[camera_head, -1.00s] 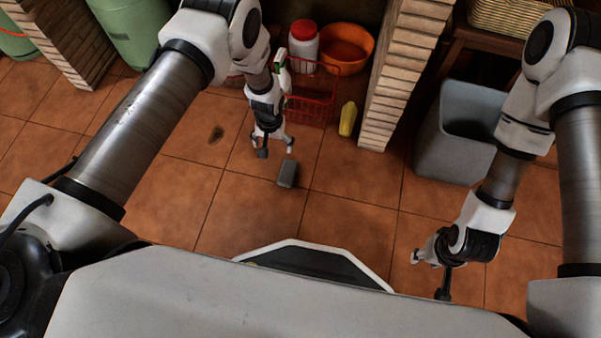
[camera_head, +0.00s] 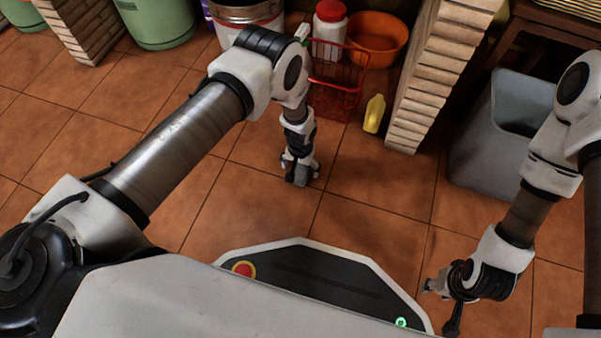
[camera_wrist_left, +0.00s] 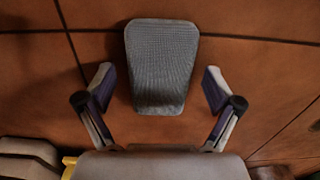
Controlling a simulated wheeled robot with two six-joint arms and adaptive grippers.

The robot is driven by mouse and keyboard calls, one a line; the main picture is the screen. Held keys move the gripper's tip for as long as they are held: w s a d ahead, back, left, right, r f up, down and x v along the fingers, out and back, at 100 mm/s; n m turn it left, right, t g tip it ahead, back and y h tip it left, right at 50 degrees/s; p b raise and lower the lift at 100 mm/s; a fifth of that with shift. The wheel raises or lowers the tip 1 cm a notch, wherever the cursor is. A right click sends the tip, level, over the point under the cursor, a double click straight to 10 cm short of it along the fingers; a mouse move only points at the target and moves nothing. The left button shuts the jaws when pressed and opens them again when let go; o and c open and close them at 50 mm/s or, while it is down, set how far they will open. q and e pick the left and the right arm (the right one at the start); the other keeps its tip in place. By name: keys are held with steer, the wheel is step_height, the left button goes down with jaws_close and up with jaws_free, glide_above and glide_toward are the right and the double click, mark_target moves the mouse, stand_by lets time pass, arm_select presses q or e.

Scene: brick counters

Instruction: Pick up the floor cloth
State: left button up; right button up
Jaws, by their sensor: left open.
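The floor cloth (camera_wrist_left: 161,60) is a grey, ribbed, folded-looking piece lying flat on the floor tiles in the left wrist view. My left gripper (camera_wrist_left: 158,80) is open, with one finger on each side of the cloth and a gap on both sides. In the head view my left gripper (camera_head: 301,176) points down at the floor and hides most of the cloth. My right gripper (camera_head: 443,303) is at the lower right, away from the cloth, with its fingers apart and nothing between them.
A red wire basket (camera_head: 337,88), a white jar with a red lid (camera_head: 329,30), an orange basin (camera_head: 374,38) and a yellow bottle (camera_head: 374,114) stand behind the left gripper. A brick pillar (camera_head: 430,85) and a grey bin (camera_head: 500,135) are to the right.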

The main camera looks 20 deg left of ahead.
mark_target(300, 167)
arm_select(q)
steer(key=shift+r, duration=0.15)
steer(key=c, duration=1.3)
step_height(300, 167, up, 10)
steer(key=p, duration=0.6)
steer(key=shift+o, duration=1)
steer(key=shift+a, duration=0.1)
